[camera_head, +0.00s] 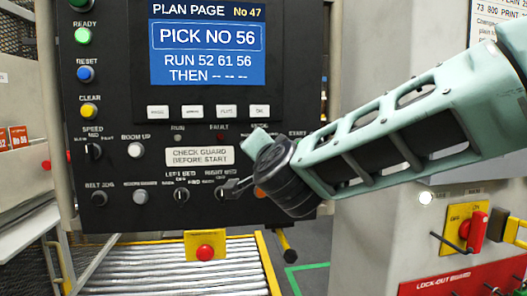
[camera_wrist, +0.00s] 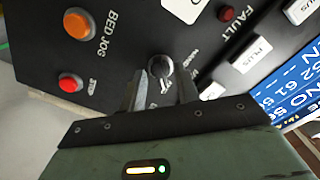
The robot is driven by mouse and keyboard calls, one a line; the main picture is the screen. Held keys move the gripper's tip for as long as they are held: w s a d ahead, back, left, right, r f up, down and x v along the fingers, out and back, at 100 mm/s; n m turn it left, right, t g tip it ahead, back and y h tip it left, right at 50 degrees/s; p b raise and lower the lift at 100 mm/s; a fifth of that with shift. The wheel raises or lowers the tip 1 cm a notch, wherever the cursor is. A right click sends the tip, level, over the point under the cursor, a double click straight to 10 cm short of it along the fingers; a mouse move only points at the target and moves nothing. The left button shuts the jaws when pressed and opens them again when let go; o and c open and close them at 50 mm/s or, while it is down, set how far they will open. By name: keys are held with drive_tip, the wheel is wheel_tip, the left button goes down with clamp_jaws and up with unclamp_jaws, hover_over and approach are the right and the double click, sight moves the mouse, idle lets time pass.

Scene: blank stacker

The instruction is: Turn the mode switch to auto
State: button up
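The mode switch (camera_wrist: 160,66) is a small dark round knob on the black panel in the wrist view. My gripper (camera_wrist: 161,84) is open there, with one grey finger on each side of the knob, its tips close to the panel. I cannot tell whether either finger touches the knob, and its setting is too small to read.
Close by in the wrist view are an orange bed jog button (camera_wrist: 76,23), a red stop button (camera_wrist: 70,82) and a red fault lamp (camera_wrist: 227,14). In the head view a screen (camera_head: 208,40) sits above, and a roller conveyor (camera_head: 170,270) lies below the panel.

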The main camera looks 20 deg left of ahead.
drive_tip(key=b+v, duration=0.2)
drive_tip(key=v, duration=1.5)
drive_tip(key=shift+s+b, duration=0.25)
drive_tip(key=shift+b, duration=0.15)
